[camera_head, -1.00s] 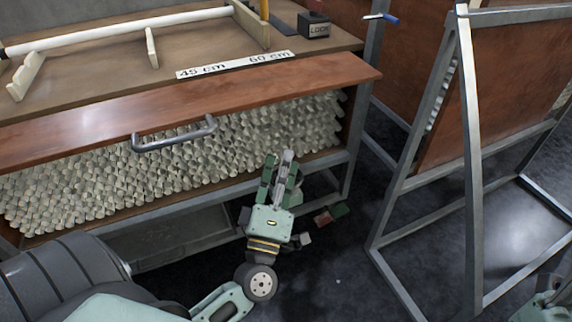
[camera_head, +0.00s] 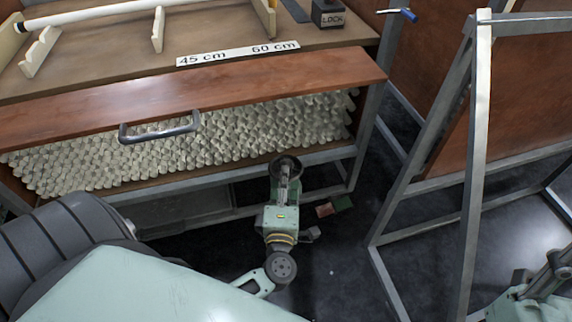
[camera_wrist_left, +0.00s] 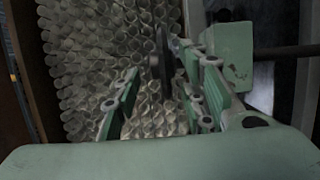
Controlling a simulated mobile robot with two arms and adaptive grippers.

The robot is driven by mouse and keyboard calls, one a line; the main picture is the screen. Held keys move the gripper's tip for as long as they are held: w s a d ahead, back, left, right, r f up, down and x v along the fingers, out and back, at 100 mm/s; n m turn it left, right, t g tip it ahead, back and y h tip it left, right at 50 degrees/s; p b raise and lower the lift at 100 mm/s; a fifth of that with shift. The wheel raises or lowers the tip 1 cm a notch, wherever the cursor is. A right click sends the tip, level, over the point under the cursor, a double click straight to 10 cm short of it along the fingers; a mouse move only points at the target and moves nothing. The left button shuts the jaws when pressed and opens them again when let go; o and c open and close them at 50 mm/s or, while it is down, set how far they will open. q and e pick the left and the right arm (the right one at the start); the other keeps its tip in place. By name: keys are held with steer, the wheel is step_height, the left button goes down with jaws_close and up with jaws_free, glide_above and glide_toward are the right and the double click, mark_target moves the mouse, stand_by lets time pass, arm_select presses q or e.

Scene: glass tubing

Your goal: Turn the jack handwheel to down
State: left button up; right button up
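A dark round wheel (camera_head: 285,163), which looks like the jack handwheel, shows in the head view in front of the tube-filled cabinet's lower edge. In the left wrist view a dark thin disc (camera_wrist_left: 162,62), seen nearly edge-on, looks like the same wheel. My left gripper (camera_head: 284,190) is right at the wheel in the head view. In the wrist view its fingers (camera_wrist_left: 158,92) are apart, with the disc at or just beyond the gap; contact cannot be told. A green housing (camera_wrist_left: 230,55) with a dark shaft is at right. My right gripper (camera_head: 552,272) is at the lower right, its opening unclear.
The cabinet front has a grey handle (camera_head: 160,128) and many glass tubes (camera_head: 235,138) below the wooden board. A black LOCK block (camera_head: 328,14) sits on top. A metal frame (camera_head: 470,150) stands at right. Small red and green pieces (camera_head: 333,207) lie near the floor.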

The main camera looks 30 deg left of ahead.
arm_select(q)
steer(key=b+x, duration=0.1)
steer(key=x, duration=0.4)
steer(key=shift+w+a+f, duration=0.1)
steer(key=shift+w, duration=0.15)
jaws_close()
